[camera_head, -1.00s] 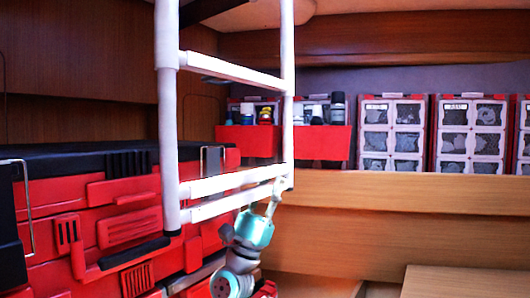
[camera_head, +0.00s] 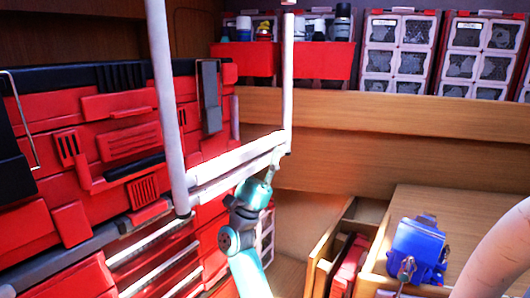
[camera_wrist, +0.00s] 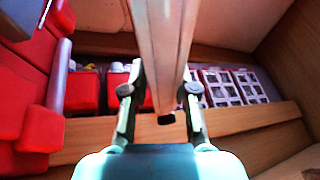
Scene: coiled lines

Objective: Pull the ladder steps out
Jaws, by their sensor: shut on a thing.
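The white ladder (camera_head: 168,100) hangs upright in the head view, with two long rails and a pair of close-set white bars at its bottom. My gripper (camera_head: 272,168) is at the right end of its bottom step (camera_head: 235,172), below the right rail. In the wrist view, my gripper's two fingers (camera_wrist: 162,88) stand on either side of a pale ladder part (camera_wrist: 160,40) and are shut on it. The exact contact is partly hidden. The ladder's upper part is outside the head view.
Red cases (camera_head: 105,140) fill the left side close behind the ladder. Red bins (camera_head: 322,60) and white drawer units (camera_head: 398,50) line the back shelf. An open wooden drawer (camera_head: 322,250) and a blue object (camera_head: 418,250) on the wooden bench are at lower right.

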